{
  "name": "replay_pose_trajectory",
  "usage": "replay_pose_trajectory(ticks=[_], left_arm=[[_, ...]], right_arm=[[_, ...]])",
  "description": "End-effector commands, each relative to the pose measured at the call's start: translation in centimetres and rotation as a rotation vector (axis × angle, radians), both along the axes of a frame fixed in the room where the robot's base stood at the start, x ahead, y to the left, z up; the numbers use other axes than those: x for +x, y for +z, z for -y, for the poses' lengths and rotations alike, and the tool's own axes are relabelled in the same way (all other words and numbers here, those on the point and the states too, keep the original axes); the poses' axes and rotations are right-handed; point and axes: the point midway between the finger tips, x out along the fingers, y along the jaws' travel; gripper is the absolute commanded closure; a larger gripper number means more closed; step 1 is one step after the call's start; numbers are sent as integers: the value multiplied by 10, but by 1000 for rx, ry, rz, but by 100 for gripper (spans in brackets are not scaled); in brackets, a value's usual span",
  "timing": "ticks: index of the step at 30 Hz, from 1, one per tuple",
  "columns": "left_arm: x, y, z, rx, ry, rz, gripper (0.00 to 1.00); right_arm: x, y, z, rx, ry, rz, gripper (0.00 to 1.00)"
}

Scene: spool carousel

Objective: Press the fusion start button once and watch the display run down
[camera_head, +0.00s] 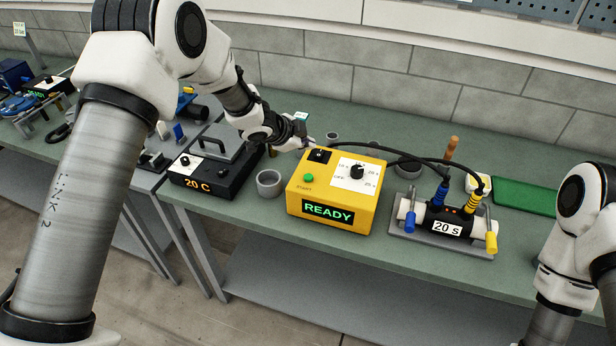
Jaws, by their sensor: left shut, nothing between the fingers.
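The yellow fusion box (332,192) stands on the green bench. Its display (328,212) reads READY in green. The green start button (308,178) is on its top face at the left, beside a START label. A white dial plate with a black knob (357,172) sits to the right of the button. My left gripper (307,142) is shut and empty, just behind the box's back left corner, above and behind the button and apart from it. Its fingertips are small and partly hard to make out. My right arm shows at the right edge, but its gripper is out of view.
A clamped pipe fitting (447,214) labelled 20 s stands right of the box, with black cables to blue and yellow plugs. A grey cup (269,183) and a black hot plate (205,178) reading 20 C stand left. A green mat (523,196) lies at right.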

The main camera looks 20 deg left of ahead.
Motion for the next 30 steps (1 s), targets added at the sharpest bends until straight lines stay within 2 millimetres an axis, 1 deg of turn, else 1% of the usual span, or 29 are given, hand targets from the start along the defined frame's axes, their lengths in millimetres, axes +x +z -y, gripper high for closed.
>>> replay_pose_trajectory(ticks=[1,5,9,14,18,20,30], left_arm=[[0,-8,0,0,-1,-1,100],[0,-25,0,-1,0,-1,100],[0,-46,0,0,0,0,100],[0,-68,0,0,-1,-1,100],[0,-81,0,-1,1,-1,100],[0,-84,0,-1,0,-1,100],[0,-84,0,-1,0,-1,100]], right_arm=[[0,-7,0,0,0,0,60],[0,-23,0,0,0,0,60],[0,-46,0,0,0,0,60],[0,-69,0,0,0,0,60],[0,-78,0,0,0,0,60],[0,-80,0,0,0,0,60],[0,-79,0,0,0,0,60]])
